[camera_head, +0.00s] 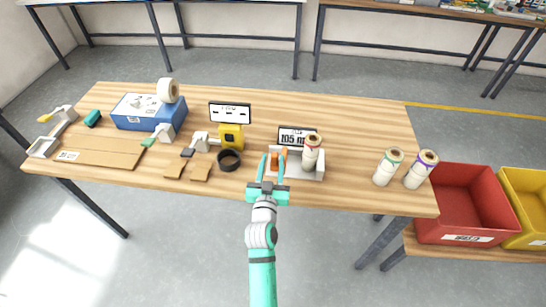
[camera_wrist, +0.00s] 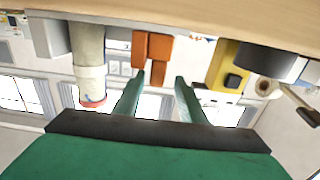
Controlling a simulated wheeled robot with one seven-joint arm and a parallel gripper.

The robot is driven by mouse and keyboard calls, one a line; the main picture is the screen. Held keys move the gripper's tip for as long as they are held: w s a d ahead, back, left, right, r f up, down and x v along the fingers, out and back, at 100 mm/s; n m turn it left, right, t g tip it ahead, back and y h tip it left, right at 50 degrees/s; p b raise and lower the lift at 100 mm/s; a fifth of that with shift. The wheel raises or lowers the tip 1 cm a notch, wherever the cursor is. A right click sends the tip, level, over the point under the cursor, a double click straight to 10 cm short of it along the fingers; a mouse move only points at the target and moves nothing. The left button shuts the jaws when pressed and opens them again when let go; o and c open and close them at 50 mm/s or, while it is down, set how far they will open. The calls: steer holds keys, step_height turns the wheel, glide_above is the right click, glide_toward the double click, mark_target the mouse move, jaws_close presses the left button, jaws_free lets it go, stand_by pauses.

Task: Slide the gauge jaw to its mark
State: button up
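The gauge (camera_head: 305,174) has a pale base near the front edge of the table, with a display (camera_head: 293,137) behind it reading 105 and a partly hidden unit. Its orange jaw (camera_head: 283,154) is at the left part of the base, and a cream roll (camera_head: 311,152) stands at its right. My gripper (camera_head: 271,160) is open in front of the orange jaw. The mark cannot be made out.
A yellow device (camera_head: 231,136) and a black ring (camera_head: 229,159) are left of the gauge. Two cream rolls (camera_head: 387,167) (camera_head: 420,169) stand to the right. A blue box (camera_head: 140,112) is at the left. A red bin (camera_head: 465,200) is beyond the right end.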

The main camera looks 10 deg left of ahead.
steer(key=s, duration=0.8)
steer(key=shift+d, duration=0.4)
steer(key=s+d+f+g, duration=0.1)
steer(key=s+d+f, duration=0.3)
steer(key=s, duration=0.5)
steer(key=s+d+f+g, duration=0.1)
steer(key=s+d+f, duration=0.2)
steer(key=s, duration=0.6)
steer(key=s+d+r+h, duration=0.1)
steer(key=s+d+r, duration=0.1)
steer(key=s, duration=0.7)
steer(key=s+d+r+m+h, duration=0.1)
steer(key=s+d, duration=0.3)
steer(key=s, duration=0.5)
steer(key=shift+r, duration=0.5)
